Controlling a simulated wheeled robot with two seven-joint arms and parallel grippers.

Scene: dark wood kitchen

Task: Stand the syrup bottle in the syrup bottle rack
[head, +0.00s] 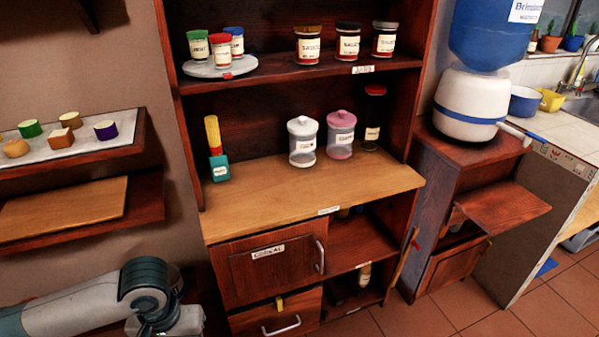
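I cannot tell for sure which item is the syrup bottle. A small bottle with a pale label (364,274) stands in the lower right opening of the cabinet, near darker bottle shapes (336,294) in shadow. A dark jar or bottle with a red cap (373,118) stands at the right back of the wooden counter. No rack for syrup bottles can be made out clearly. My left arm comes in at the bottom left, but its gripper fingers are not visible. My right gripper is out of view.
The counter (262,210) holds a teal bottle with a yellow top (217,160) and white-lidded (302,142) and pink-lidded (340,135) jars; its front is clear. Above are several jars and a round tray (200,70). A water dispenser (470,100) and open flap (505,206) are right.

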